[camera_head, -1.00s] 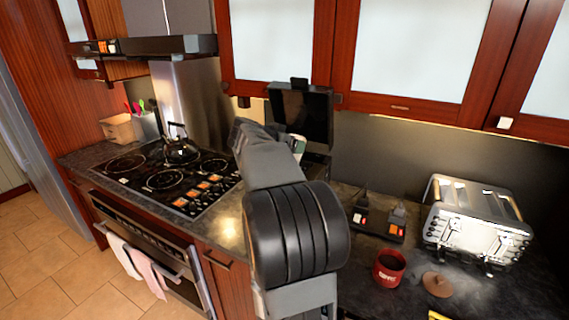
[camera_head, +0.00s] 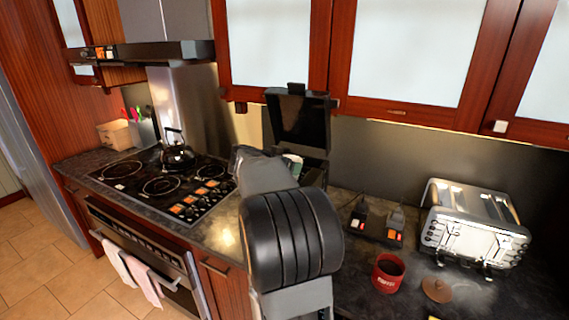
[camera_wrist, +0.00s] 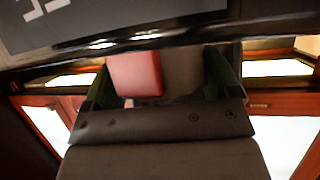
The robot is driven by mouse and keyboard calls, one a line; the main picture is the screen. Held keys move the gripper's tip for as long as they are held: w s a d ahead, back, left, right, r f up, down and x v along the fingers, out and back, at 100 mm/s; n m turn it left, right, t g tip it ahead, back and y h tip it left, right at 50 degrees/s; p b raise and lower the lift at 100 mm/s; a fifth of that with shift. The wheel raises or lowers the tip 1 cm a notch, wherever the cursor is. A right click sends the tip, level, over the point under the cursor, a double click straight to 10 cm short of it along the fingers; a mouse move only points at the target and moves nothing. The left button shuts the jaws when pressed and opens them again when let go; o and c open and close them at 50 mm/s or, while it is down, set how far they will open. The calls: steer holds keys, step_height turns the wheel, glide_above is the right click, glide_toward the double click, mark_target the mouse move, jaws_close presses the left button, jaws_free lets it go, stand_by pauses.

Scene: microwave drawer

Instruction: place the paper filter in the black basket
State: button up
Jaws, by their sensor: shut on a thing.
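My gripper (camera_head: 292,164) is mostly hidden behind my own arm in the head view, just in front of a black coffee machine's raised lid (camera_head: 300,122). In the wrist view its green fingers (camera_wrist: 160,78) stand apart, with a pinkish-red patch and a grey-brown surface between them. A small pale edge, likely the paper filter (camera_head: 287,158), shows at the gripper in the head view. The filter's shape is unclear. The black basket is not clearly visible; my arm covers the area below the lid.
A red mug (camera_head: 388,272), a small brown lid (camera_head: 436,289) and a chrome toaster (camera_head: 476,225) stand on the dark counter at right. A black stand (camera_head: 376,224) sits behind the mug. The cooktop (camera_head: 165,182) with a kettle (camera_head: 176,152) is at left. Cabinets (camera_head: 405,55) hang above.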

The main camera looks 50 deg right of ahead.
steer(key=shift+f, duration=0.15)
steer(key=shift+f, duration=0.25)
steer(key=o, duration=0.7)
steer(key=shift+o, duration=0.2)
